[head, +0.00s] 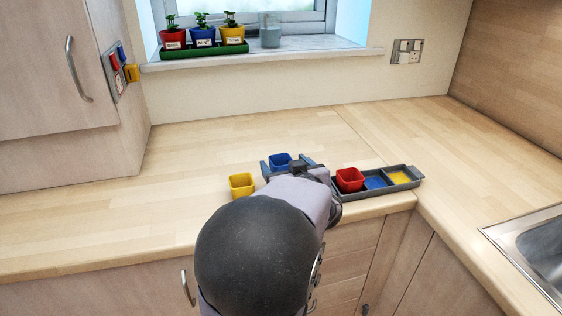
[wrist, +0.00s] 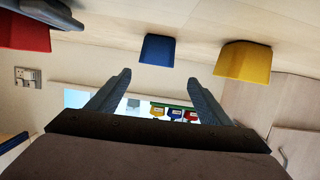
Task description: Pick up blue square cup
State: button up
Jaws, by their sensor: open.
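The blue square cup (head: 280,161) stands on the wooden worktop, partly hidden behind my gripper (head: 285,163) in the head view. The fingers are open and show to the left and right of the cup there. In the wrist view, which looks upside down, the blue cup (wrist: 157,50) lies just beyond the fingertips, in line with the gap between them. My gripper (wrist: 159,78) is empty, and I see no contact with the cup.
A yellow cup (head: 241,186) stands close by on the left. A dark tray (head: 417,179) on the right holds a red cup (head: 349,179) in its left compartment; its other compartments show blue and yellow floors. The worktop behind is clear. Potted plants (head: 203,34) stand on the windowsill.

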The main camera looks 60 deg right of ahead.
aim_at(279, 157)
jog(key=shift+s+f, duration=0.35)
jog(key=shift+f, duration=0.1)
jog(key=shift+b+x, duration=0.5)
jog(key=shift+x, duration=3.2)
jog(key=shift+s+d, duration=0.15)
jog(key=c, duration=1.1)
